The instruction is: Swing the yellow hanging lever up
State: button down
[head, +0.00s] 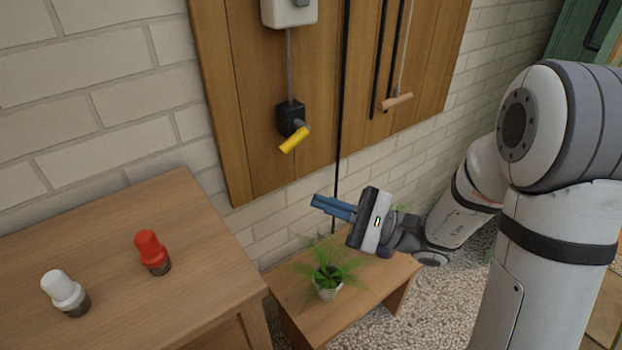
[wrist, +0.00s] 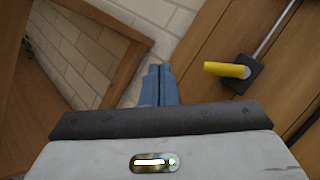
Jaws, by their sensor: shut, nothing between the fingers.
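The yellow lever (head: 294,140) sticks out from a black box (head: 290,116) on the wooden wall panel and points down and toward the left in the head view. In the wrist view the yellow lever (wrist: 227,70) lies right of my fingers, beside its black box (wrist: 243,77). My gripper (head: 318,206) is in front of the panel's lower edge, lower than the lever and to its right in the head view. Its blue fingers are together with nothing between them; they show in the wrist view too (wrist: 158,70). The gripper is apart from the lever.
A potted fern (head: 327,292) stands on a low wooden bench (head: 380,283) below my gripper. A wooden table (head: 120,240) at the left bears a white-topped bottle (head: 64,290) and a red-topped bottle (head: 151,250). A pull cord with a wooden handle (head: 397,102) hangs right of the lever.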

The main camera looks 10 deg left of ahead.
jog(key=w+d+f+m+t+b, duration=0.35)
jog(key=w+f+m+t, duration=0.3)
jog(key=t, duration=0.25)
jog(key=s+r+x, duration=0.1)
jog(key=r+x, duration=0.1)
jog(key=x, duration=1.1)
jog(key=shift+d+r+t+y+b, duration=0.25)
jog(key=shift+t+y+b, duration=0.05)
jog(key=shift+t+y, duration=0.1)
jog(key=shift+w, duration=0.15)
